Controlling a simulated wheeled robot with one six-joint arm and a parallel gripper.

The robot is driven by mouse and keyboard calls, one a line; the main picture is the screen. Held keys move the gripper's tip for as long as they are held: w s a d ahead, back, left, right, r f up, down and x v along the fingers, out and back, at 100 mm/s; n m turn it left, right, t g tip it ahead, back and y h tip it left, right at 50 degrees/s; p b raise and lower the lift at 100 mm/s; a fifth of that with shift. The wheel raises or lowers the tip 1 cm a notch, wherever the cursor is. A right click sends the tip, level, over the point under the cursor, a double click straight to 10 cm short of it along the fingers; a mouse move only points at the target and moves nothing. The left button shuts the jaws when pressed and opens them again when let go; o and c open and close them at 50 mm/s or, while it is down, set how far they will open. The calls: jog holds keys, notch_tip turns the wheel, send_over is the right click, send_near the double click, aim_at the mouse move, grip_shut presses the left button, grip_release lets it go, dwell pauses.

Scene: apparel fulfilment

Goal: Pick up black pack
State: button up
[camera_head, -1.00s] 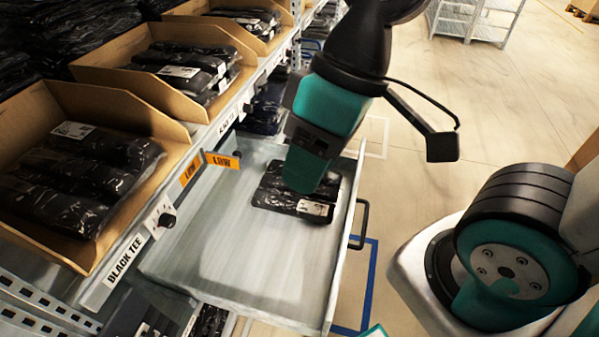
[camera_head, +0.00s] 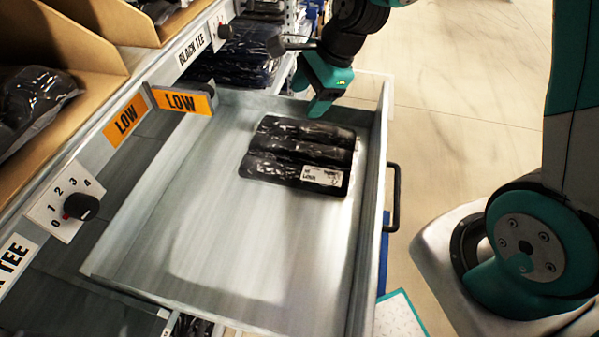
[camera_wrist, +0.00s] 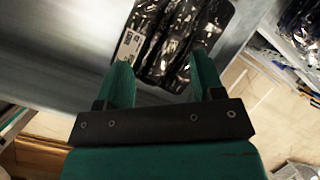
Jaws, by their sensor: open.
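The black pack (camera_head: 298,155) lies flat in the open grey drawer (camera_head: 215,235), toward its far right corner. It is shiny, ribbed black plastic with a white label on its near right end. In the wrist view the pack (camera_wrist: 178,40) lies beyond the fingertips, with its label at the left. My gripper (camera_head: 318,103) is above the drawer's far end, just behind the pack in the head view.
The drawer's right wall has a dark handle (camera_head: 393,197). Orange LOW tags (camera_head: 181,101) and a dial (camera_head: 80,206) are on the shelf edge at left. Cardboard bins (camera_head: 75,40) with black packs stand above. More packs (camera_head: 235,60) lie beyond the drawer. The drawer's near part is empty.

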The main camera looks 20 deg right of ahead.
aim_at(300, 145)
jog(key=w+d+f+m+b, duration=0.1)
jog(key=f+m, duration=0.1)
jog(key=f, duration=0.2)
jog(key=w+d+f+m+b, duration=0.1)
jog(key=w+f+m, duration=0.1)
jog(key=f, duration=0.3)
jog(key=w+d+f+m+b, duration=0.1)
jog(key=f+m, duration=0.2)
jog(key=f, duration=0.1)
jog(key=shift+w+d+f+m+t+b, duration=0.25)
jog(key=shift+f+m+t+b, duration=0.05)
jog(key=shift+m+b, duration=0.1)
jog(key=b+x, duration=0.1)
jog(key=x, duration=0.6)
jog(key=shift+f+b, duration=0.25)
jog(key=shift+b, duration=0.05)
jog(key=shift+w, duration=0.1)
jog(key=c, duration=0.8)
jog(key=shift+r, duration=0.1)
